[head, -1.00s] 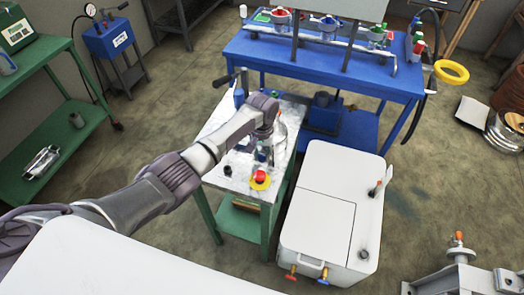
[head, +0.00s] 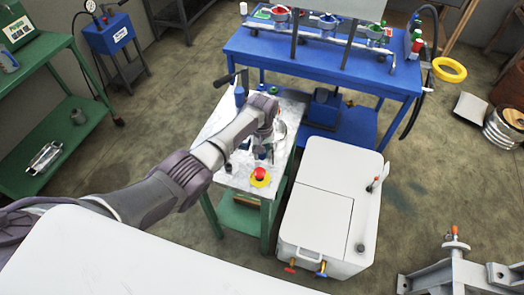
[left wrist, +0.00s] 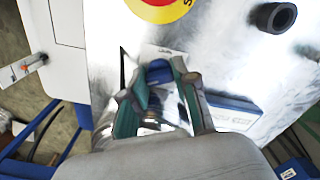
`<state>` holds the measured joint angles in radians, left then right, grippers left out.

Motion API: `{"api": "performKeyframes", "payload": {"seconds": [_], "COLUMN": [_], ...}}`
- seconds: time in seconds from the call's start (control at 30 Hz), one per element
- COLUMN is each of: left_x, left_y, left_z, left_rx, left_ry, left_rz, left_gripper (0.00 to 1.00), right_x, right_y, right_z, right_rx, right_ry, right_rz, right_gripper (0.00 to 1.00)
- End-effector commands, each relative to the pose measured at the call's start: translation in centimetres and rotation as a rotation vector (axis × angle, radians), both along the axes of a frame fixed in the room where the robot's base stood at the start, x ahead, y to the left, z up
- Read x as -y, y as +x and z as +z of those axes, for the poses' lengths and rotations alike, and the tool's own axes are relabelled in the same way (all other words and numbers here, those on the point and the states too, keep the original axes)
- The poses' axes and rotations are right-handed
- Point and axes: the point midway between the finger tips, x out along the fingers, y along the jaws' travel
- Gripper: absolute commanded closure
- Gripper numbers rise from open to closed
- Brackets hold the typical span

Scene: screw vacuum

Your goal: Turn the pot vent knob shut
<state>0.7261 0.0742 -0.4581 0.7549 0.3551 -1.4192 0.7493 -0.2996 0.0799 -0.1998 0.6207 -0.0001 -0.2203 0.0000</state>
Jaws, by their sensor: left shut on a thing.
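My left gripper (left wrist: 158,95) reaches down over the small steel-topped table (head: 236,178) in the head view. In the left wrist view its two teal fingers close around a small blue part (left wrist: 160,72), which looks like the vent knob. The fingers hide much of it, so its turn angle cannot be told. Shiny metal, possibly the pot (left wrist: 165,112), shows between the fingers. In the head view my arm covers most of the pot and the knob. My right gripper is in neither view.
A red stop button on a yellow base (head: 260,175) sits at the table's near edge, close to my gripper. A white cabinet (head: 325,215) is to the right. A blue bench (head: 330,75) stands behind.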

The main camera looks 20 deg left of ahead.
Motion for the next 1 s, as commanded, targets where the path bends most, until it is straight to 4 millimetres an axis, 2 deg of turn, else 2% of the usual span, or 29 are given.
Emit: {"api": "performKeyframes", "payload": {"seconds": [0.13,0.17,0.3,0.67,0.83,1.0], "left_x": [0.0,0.0,0.0,0.0,-0.1,0.0], "left_y": [0.1,0.1,0.1,0.1,0.1,0.2], "left_z": [0.1,0.1,0.0,0.5,2.8,6.7], "left_rx": [0.003,0.003,0.002,0.003,0.005,0.006], "left_ry": [0.001,0.001,0.000,-0.001,-0.001,-0.001], "left_rz": [-0.001,-0.001,-0.001,-0.001,-0.001,-0.002], "left_gripper": [1.00,0.66,0.46,0.46,0.46,0.46], "right_x": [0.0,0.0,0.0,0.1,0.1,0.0], "right_y": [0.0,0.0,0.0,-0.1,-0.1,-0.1], "right_z": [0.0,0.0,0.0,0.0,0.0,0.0], "right_rx": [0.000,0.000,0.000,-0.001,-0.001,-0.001], "right_ry": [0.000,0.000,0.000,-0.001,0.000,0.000], "right_rz": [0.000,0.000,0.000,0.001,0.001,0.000], "right_gripper": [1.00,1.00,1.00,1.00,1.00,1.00]}}
